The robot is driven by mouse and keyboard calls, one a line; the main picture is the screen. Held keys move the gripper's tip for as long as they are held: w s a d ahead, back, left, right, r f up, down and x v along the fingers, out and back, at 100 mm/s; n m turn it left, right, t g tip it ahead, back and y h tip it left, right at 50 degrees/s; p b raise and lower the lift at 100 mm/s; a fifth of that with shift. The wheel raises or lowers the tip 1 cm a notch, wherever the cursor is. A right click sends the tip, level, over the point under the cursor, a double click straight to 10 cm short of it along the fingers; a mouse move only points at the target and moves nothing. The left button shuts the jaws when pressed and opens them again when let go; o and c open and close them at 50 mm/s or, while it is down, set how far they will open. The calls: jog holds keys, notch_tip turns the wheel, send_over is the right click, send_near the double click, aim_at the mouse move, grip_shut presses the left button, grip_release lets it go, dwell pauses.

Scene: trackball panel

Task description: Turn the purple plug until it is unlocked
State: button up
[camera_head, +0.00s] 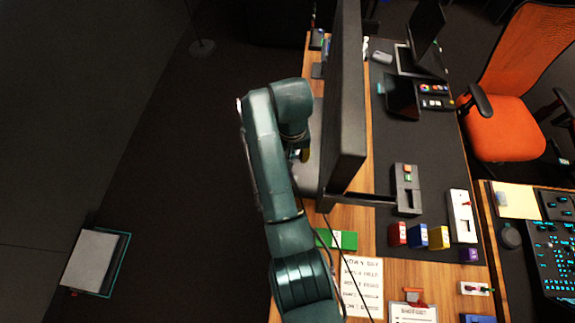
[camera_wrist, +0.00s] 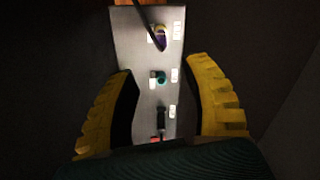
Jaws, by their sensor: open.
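In the wrist view, a light grey panel (camera_wrist: 142,58) runs up the middle of the picture. The purple plug (camera_wrist: 161,40) sits near its far end, with a dark thin line crossing in front of it. My gripper (camera_wrist: 160,68) is open, with its yellow fingers spread on either side of the panel and nothing between them in its grip. The purple plug lies beyond the fingertips in the picture.
A teal plug (camera_wrist: 160,77) and a dark plug (camera_wrist: 161,115) sit on the panel nearer to me, with white labels beside them. In the head view, a large black monitor (camera_head: 345,110) stands close right of my arm.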

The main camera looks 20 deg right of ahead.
notch_tip(320, 180, down, 13)
jog(key=shift+a+r+b, duration=0.1)
jog(key=shift+b, duration=0.4)
grip_shut()
jog(key=n+p, duration=0.1)
jog(key=n, duration=0.3)
jog(key=n+p, duration=0.1)
jog(key=n, duration=0.4)
jog(key=shift+n, duration=1.3)
